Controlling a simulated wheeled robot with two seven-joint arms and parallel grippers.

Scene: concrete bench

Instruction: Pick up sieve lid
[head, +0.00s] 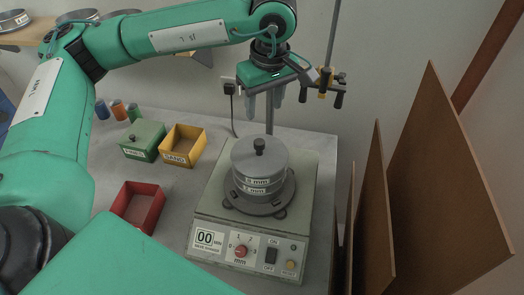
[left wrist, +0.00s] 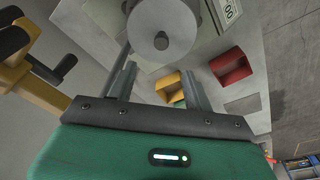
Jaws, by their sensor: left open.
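The sieve lid (head: 259,152) is a round grey disc with a dark knob on top. It sits on a short stack of sieves (head: 260,184) on the sieve shaker (head: 212,205). My left gripper (head: 277,95) is above and behind the lid, fingers pointing down, open and apart from it. In the left wrist view the lid (left wrist: 146,22) and its round knob are at the top, beyond the two grey fingers (left wrist: 158,82). Nothing is between the fingertips. My right gripper is not in view.
Brown boards (head: 440,180) lean at the right.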

